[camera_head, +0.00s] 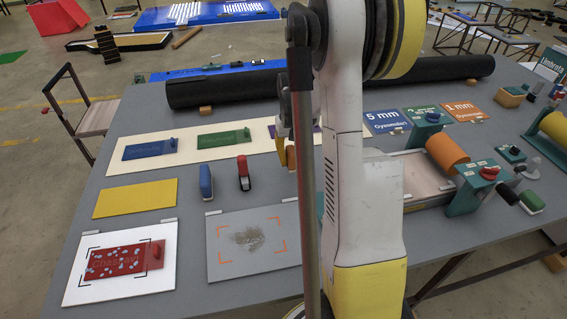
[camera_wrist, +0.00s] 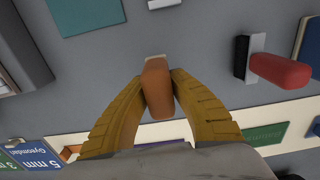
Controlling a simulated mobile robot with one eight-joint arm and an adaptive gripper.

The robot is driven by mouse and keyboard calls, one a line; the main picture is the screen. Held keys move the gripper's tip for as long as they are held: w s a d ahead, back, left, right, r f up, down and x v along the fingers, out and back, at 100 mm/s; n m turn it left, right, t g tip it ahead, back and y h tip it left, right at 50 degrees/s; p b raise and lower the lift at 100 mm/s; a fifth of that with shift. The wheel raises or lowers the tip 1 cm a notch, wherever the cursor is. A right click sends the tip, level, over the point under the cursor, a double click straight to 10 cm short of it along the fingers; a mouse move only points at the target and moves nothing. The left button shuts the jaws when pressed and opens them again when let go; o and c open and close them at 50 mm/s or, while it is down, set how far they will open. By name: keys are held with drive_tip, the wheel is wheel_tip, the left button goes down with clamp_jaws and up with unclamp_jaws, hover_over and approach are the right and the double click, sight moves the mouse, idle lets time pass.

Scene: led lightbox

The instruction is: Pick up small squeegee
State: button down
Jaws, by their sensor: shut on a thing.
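The small squeegee (camera_wrist: 157,88) has an orange-brown handle and a pale edge at its far end in the wrist view. My gripper (camera_wrist: 158,78) is shut on its handle, with one yellow finger on each side. In the head view, the orange handle (camera_head: 291,157) shows just left of my arm, and my gripper (camera_head: 287,142) is above it, partly hidden by my arm links. I cannot tell whether the squeegee touches the table.
A red-handled tool (camera_head: 243,172) and a blue block (camera_head: 206,181) stand to the left on the grey table (camera_head: 150,215). A grey board (camera_head: 225,271) lies nearer. A cream strip (camera_head: 110,162) with colored plates runs behind. A black roll (camera_head: 220,93) lies at the back.

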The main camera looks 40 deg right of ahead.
drive_tip(key=s+d+r+p, duration=0.2)
drive_tip(key=s+d+r, duration=0.3)
drive_tip(key=s, duration=0.2)
drive_tip(key=shift+s+d+r, duration=0.25)
drive_tip(key=shift+d+r, duration=0.05)
drive_tip(key=shift+d, duration=0.05)
drive_tip(key=c, duration=1.8)
unclamp_jaws()
clamp_jaws()
drive_tip(key=shift+w+a, duration=0.1)
